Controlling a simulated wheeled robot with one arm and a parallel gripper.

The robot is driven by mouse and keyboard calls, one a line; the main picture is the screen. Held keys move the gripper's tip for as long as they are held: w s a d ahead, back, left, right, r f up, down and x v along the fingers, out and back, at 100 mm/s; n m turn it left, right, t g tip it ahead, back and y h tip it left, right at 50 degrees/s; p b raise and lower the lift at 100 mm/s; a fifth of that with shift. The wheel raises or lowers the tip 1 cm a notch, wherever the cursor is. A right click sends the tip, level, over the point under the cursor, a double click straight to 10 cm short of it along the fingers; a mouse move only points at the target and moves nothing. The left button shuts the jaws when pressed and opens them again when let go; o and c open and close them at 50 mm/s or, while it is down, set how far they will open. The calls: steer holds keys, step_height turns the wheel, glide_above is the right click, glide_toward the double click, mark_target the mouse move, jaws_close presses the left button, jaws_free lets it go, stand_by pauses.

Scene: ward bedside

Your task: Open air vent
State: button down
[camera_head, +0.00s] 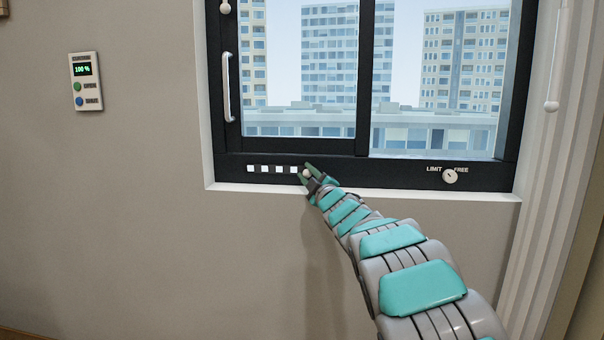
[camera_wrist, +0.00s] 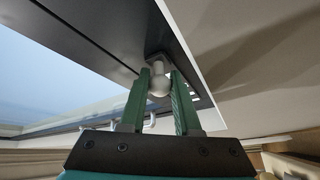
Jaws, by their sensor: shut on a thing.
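The air vent (camera_head: 279,169) shows as a row of several small white squares along the bottom bar of the dark window frame. A round pale knob (camera_head: 306,173) sits at the right end of this row. My gripper (camera_head: 309,171) is at the knob, its green fingers on either side of it. In the wrist view my gripper (camera_wrist: 161,78) is shut on the white ball-shaped knob (camera_wrist: 158,86), which stands out from the dark frame. My fingers and arm partly hide the frame around the knob.
A window handle (camera_head: 227,87) is above left. A LIMIT/FREE dial (camera_head: 450,176) sits at the right of the bottom bar. A wall panel (camera_head: 86,81) reads 100 %. The white sill (camera_head: 240,187) runs just below. A white rod (camera_head: 553,85) hangs at the right.

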steer(key=c, duration=0.6)
jaws_free()
steer(key=shift+d, duration=0.2)
steer(key=shift+f, duration=0.1)
steer(key=b+v, duration=0.1)
steer(key=v, duration=0.6)
steer(key=shift+s+d+f, duration=0.1)
steer(key=shift+s+d, duration=0.1)
steer(key=shift+s, duration=0.15)
